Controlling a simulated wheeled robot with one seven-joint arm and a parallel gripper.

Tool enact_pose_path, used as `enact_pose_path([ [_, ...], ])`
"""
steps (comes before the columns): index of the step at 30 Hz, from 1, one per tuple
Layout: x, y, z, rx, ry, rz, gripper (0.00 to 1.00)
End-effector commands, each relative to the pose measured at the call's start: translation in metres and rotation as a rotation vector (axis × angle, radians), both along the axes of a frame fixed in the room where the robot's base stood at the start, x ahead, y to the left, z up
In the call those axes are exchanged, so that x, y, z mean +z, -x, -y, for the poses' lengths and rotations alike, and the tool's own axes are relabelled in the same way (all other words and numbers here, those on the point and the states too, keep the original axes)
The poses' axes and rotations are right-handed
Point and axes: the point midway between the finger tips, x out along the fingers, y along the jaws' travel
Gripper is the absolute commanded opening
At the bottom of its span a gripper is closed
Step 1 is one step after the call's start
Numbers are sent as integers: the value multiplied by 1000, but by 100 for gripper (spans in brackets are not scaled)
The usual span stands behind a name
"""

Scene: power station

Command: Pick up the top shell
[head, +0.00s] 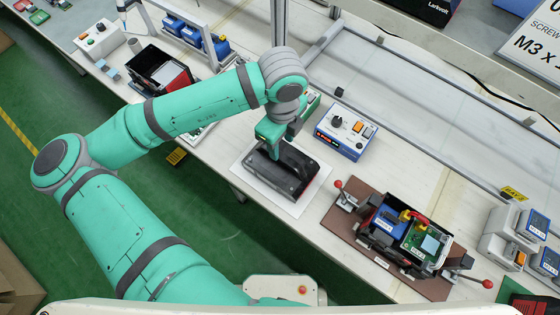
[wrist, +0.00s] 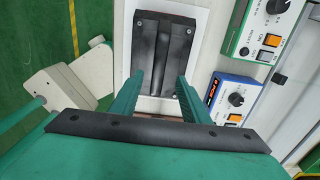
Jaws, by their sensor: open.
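The top shell (head: 284,180) is a black, roughly rectangular housing with a raised ridge, lying on a white mat (head: 304,201) on the bench. In the wrist view the shell (wrist: 165,42) fills the upper middle, on the same white sheet. My gripper (head: 274,152) is over the shell, partly covering it in the head view. In the wrist view its two green fingers (wrist: 159,80) are apart with nothing held between them, and their tips overlap the near end of the shell. Whether they touch it I cannot tell.
A blue control box (head: 345,131) stands right of the mat. A brown fixture (head: 390,245) with red-knobbed clamps holds an open unit further right. A black and red bin (head: 160,73) stands at the left. A metal frame rail runs behind.

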Motion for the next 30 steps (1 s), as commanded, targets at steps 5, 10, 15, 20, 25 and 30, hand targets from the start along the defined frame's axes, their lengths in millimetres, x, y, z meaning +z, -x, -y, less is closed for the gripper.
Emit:
enact_pose_path([
  [5,-24,0,0,2,2,-1,42],
  [10,-34,0,-1,2,0,0,42],
  [15,-54,2,-2,3,2,-2,42],
  [20,-75,1,-3,3,1,-1,42],
  [25,-84,1,-3,2,1,0,42],
  [30,-84,1,-3,2,1,1,42],
])
